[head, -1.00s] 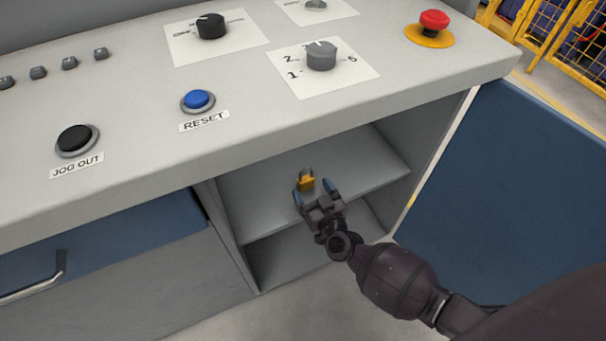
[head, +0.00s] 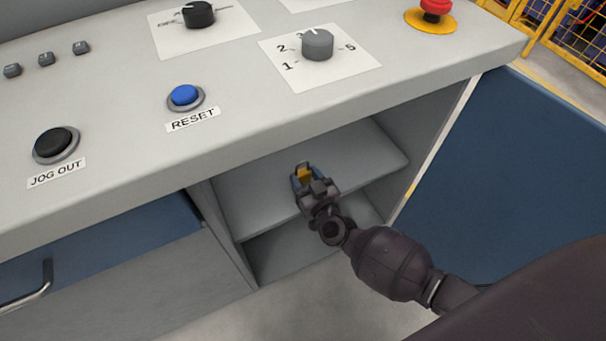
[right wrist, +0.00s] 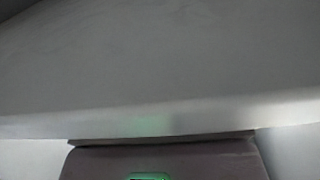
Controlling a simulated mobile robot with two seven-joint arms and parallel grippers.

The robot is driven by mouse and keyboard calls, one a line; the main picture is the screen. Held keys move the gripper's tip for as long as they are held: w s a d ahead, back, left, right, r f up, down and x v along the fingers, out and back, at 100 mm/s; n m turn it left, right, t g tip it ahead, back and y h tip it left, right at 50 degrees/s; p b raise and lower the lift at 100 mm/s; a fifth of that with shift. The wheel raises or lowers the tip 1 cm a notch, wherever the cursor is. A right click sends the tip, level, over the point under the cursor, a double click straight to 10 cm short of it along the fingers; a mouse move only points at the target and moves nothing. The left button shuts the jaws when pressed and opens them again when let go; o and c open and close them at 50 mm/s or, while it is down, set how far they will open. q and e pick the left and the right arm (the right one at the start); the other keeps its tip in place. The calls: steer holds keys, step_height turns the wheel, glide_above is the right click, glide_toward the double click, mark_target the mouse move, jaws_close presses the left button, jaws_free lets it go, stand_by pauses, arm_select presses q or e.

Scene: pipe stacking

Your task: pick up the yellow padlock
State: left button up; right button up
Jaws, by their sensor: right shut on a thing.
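The yellow padlock (head: 304,174) is at the upper shelf (head: 258,205) inside the open cabinet, with its shackle toward the back. I cannot tell whether the padlock still touches the shelf. The right wrist view shows a grey surface and part of my own wrist; the padlock does not show there. My left gripper is not in view.
The grey console top (head: 240,100) overhangs the shelf, with a blue reset button (head: 185,95) and a grey knob (head: 317,44). A blue cabinet door (head: 500,180) stands open at the right. A blue drawer (head: 100,240) is at the left.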

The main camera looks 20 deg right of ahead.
steer(key=shift+w+r+p, duration=0.1)
steer(key=shift+r+p, duration=0.25)
steer(key=shift+r, duration=0.15)
step_height(320, 180, up, 2)
steer(key=shift+w+r+p, duration=0.1)
steer(key=shift+w+p, duration=0.05)
steer(key=shift+p, duration=0.6)
steer(key=shift+r+p, duration=0.6)
steer(key=shift+r, duration=0.25)
step_height(320, 180, up, 6)
steer(key=p, duration=0.5)
arm_select(q)
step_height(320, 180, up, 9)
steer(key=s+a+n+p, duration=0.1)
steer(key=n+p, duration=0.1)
steer(key=p, duration=0.5)
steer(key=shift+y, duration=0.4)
arm_select(e)
step_height(320, 180, up, 9)
glide_above(303, 163)
steer(key=s, duration=0.1)
steer(key=shift+s+r, duration=0.1)
steer(key=shift+s, duration=0.1)
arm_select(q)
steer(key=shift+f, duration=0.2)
arm_select(e)
steer(key=shift+s, duration=0.1)
